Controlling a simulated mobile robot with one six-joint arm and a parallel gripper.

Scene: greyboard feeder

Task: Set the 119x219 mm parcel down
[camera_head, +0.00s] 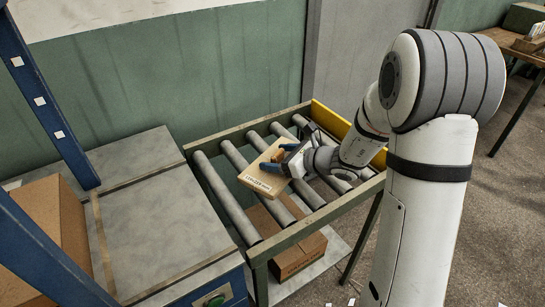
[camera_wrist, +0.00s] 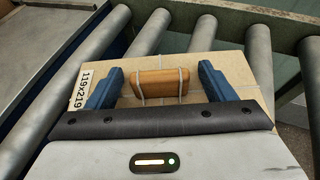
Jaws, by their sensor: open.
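The parcel (camera_head: 262,180) is a flat tan board piece with a white label on its near edge. It lies on the rollers of the conveyor (camera_head: 230,160). In the wrist view the parcel (camera_wrist: 190,66) shows its label reading 119x219 at the left. A brown wooden handle (camera_wrist: 161,84) tied with cords stands on its top. My gripper (camera_head: 284,156) is over the parcel. In the wrist view its two blue fingers (camera_wrist: 160,88) stand apart on either side of the handle, with gaps at both ends. The parcel's near part is hidden behind the gripper body.
A yellow stop plate (camera_head: 345,130) closes the conveyor's right end. A cardboard box (camera_head: 297,252) sits below the conveyor. A grey bench (camera_head: 160,225) stands to the left, with another carton (camera_head: 50,225) and a blue post (camera_head: 45,95). Rollers left of the parcel are bare.

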